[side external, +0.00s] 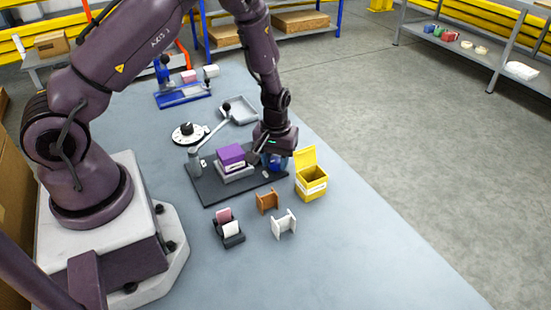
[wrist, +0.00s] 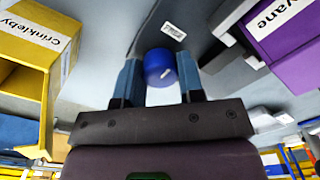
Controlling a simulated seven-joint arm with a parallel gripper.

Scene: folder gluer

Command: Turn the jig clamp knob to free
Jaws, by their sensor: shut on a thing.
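The blue clamp knob (wrist: 159,66) sits between the two fingers of my gripper (wrist: 160,72) in the wrist view, with a small white mark on its face. My gripper is shut on it. In the side view my gripper (side external: 266,153) is low over the right end of the dark jig plate (side external: 214,192), and the blue knob (side external: 279,164) shows partly beside it. A purple box (side external: 231,154) sits on the jig's grey block, left of my gripper. It also shows at the wrist view's right edge (wrist: 288,55).
An open yellow box (side external: 312,184) stands close right of the jig; its label reads "Crinkleby" in the wrist view. A brown piece (side external: 267,201), a white piece (side external: 284,224) and a dark holder (side external: 228,230) stand in front. A lever arm (side external: 213,132) rises behind the purple box.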

